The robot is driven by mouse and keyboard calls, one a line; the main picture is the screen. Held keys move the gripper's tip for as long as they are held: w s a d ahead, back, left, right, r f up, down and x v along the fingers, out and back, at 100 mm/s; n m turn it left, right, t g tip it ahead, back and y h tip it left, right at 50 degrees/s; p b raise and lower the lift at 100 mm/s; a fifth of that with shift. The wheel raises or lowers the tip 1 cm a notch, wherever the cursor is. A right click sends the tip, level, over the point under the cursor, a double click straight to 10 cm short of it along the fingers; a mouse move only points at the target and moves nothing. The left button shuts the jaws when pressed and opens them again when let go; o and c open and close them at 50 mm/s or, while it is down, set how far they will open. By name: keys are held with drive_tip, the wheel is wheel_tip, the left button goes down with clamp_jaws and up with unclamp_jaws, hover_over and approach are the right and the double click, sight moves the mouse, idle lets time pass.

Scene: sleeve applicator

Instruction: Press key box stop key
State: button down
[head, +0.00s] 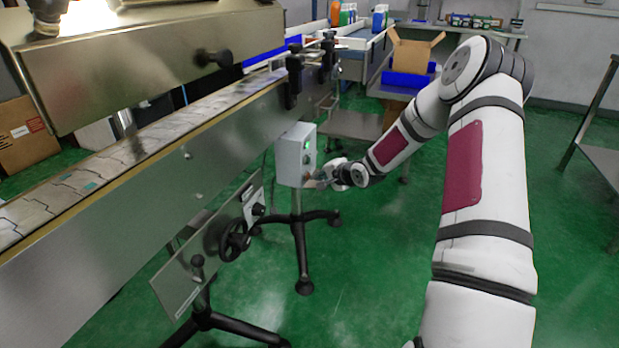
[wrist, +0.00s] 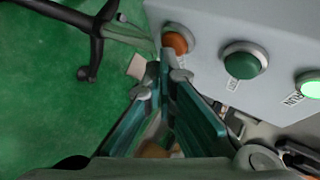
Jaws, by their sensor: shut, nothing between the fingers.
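The key box (head: 293,157) is a grey box on a black-footed stand beside the conveyor, with a green light on its face. In the wrist view the box's face (wrist: 222,25) shows an orange-red key (wrist: 176,42), a green key (wrist: 243,62) and a lit green lamp (wrist: 312,88) labelled RUN. The orange-red key is likely the stop key; its label is hidden. My gripper (wrist: 168,62) is shut and empty, its fingertips right at the orange-red key's lower edge. I cannot tell whether they touch it. In the head view my gripper (head: 318,182) is at the box's lower right.
The long metal conveyor (head: 150,170) runs along the left, with a black handwheel (head: 234,240) near the box. A blue table with an open cardboard box (head: 412,50) stands behind. A metal table (head: 603,165) is at the right. Green floor is clear between.

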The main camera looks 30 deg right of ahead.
drive_tip(key=shift+w+a, duration=0.15)
idle(0.4)
drive_tip(key=shift+s+d+p, duration=0.5)
drive_tip(key=shift+s+p, duration=0.15)
drive_tip(key=shift+p, duration=0.1)
drive_tip(key=shift+s+d+p, duration=0.75)
drive_tip(key=shift+s+p, duration=0.1)
drive_tip(key=shift+s, duration=0.15)
drive_tip(key=shift+s+d+p, duration=0.75)
drive_tip(key=shift+s+p, duration=0.05)
drive_tip(key=shift+s, duration=0.2)
